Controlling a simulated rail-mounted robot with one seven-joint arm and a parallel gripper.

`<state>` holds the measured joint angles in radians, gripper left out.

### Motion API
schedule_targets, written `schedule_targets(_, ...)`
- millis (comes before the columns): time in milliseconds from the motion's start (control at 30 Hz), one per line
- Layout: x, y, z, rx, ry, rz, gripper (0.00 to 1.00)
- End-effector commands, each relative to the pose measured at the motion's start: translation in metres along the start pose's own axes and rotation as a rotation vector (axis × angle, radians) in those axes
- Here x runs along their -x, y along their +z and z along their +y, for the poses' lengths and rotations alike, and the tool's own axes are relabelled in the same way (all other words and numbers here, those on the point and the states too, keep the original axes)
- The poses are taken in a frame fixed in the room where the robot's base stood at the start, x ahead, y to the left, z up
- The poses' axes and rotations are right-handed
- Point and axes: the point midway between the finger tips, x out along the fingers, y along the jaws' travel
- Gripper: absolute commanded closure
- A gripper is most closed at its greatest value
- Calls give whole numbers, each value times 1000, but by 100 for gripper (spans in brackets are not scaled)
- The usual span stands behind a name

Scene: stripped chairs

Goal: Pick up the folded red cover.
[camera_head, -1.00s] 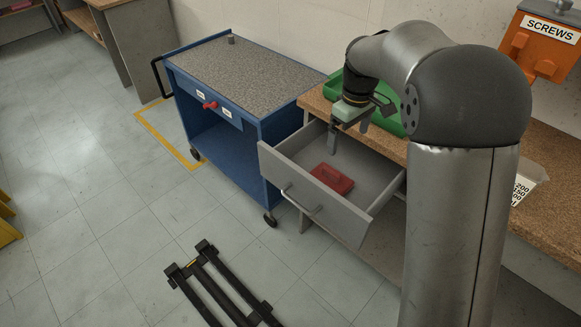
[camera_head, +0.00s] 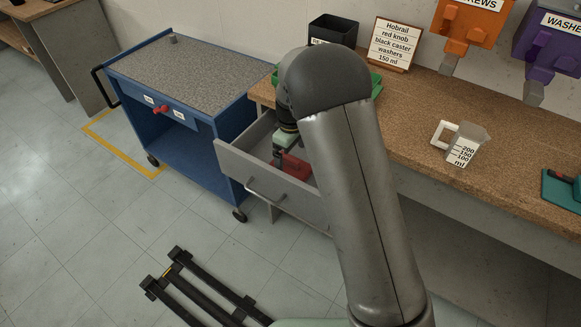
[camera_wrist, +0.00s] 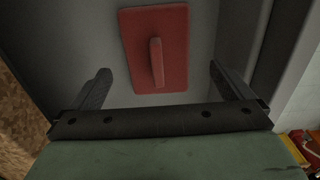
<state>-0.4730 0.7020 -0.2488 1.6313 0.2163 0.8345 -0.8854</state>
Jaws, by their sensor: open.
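The folded red cover (camera_head: 296,167) lies in the open grey drawer (camera_head: 262,180), with my arm hiding part of the drawer. In the wrist view the red cover (camera_wrist: 135,40) is a flat red piece with a raised ridge along its middle. My gripper (camera_wrist: 159,70) is open and empty, with one dark finger on each side of the ridge in that view. My gripper (camera_head: 279,155) is low over the drawer in the head view, close to the cover. I cannot tell whether the fingers touch it.
The drawer walls stand close around my gripper. A blue trolley (camera_head: 190,75) is to the left. The wooden bench (camera_head: 410,110) carries a measuring jug (camera_head: 466,145), a black bin (camera_head: 333,31) and a sign (camera_head: 396,43). Dark bars (camera_head: 205,290) lie on the floor.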

Motion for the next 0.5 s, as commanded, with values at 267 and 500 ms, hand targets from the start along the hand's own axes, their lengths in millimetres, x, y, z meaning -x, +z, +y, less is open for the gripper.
schedule_targets(267, -39, -3, 3, 0, -2, -3, 0)
schedule_targets(500, -45, -4, 4, -1, 0, 0, 0)
